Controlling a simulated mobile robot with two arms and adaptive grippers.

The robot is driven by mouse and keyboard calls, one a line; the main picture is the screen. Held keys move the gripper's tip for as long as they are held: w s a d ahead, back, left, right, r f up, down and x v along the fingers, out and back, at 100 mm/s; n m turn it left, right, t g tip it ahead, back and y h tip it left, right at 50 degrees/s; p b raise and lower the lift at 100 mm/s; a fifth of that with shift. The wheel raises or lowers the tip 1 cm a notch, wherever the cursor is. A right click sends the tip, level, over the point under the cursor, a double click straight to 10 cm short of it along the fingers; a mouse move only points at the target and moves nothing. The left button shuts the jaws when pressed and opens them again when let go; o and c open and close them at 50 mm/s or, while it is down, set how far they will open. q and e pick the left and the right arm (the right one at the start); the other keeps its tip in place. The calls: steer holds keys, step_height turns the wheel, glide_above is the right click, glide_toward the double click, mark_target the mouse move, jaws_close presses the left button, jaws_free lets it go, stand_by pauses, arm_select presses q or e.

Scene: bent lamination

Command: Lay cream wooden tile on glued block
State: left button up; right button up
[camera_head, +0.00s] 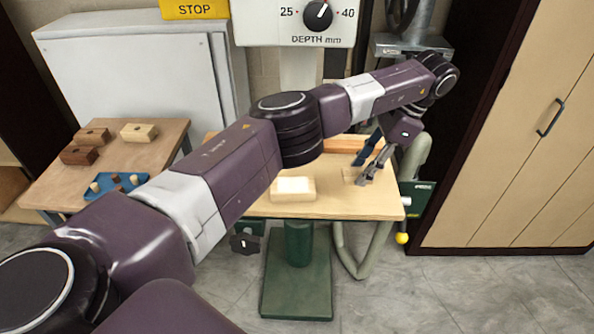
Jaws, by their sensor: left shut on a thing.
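The cream block (293,195) sits on the light wooden machine table, left of my left gripper. A pale white patch, which looks like glue, covers its top. My left gripper (364,179) reaches down over the right part of the same table and is shut on a small, flat cream tile (351,175). The tile is low over the table, to the right of the block and apart from it. I cannot tell whether the tile touches the table. My right gripper is not in view.
The machine table (340,207) has an orange-brown strip (346,142) at its back. A side table (50,187) at left holds wooden blocks (138,132) and a blue tray (106,189) with small pegs. A cabinet (510,130) closes off the right. My left arm crosses the middle.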

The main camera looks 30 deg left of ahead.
mark_target(292, 185)
arm_select(q)
steer(key=s+a+p, duration=0.2)
steer(key=a, duration=0.1)
steer(key=s+a+p, duration=0.1)
steer(key=a, duration=0.1)
steer(key=shift+s+r, duration=0.15)
steer(key=shift+s, duration=0.05)
steer(key=s+a+p, duration=0.1)
steer(key=a, duration=0.1)
steer(key=s+a+p, duration=0.1)
steer(key=s+a, duration=0.1)
steer(key=shift+s+a+p, duration=0.1)
steer(key=shift+a+p, duration=0.25)
steer(key=shift+s+a, duration=0.3)
steer(key=shift+a, duration=0.05)
steer(key=s+a+p, duration=0.2)
steer(key=shift+a+p, duration=0.2)
steer(key=shift+p, duration=0.1)
steer(key=shift+f, duration=0.65)
steer(key=shift+a+f, duration=0.1)
steer(key=shift+f, duration=0.15)
steer(key=shift+w, duration=0.15)
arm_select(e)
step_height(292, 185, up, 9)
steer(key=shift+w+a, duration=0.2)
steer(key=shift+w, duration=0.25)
arm_select(q)
steer(key=shift+d+f, duration=0.15)
steer(key=shift+d, duration=0.05)
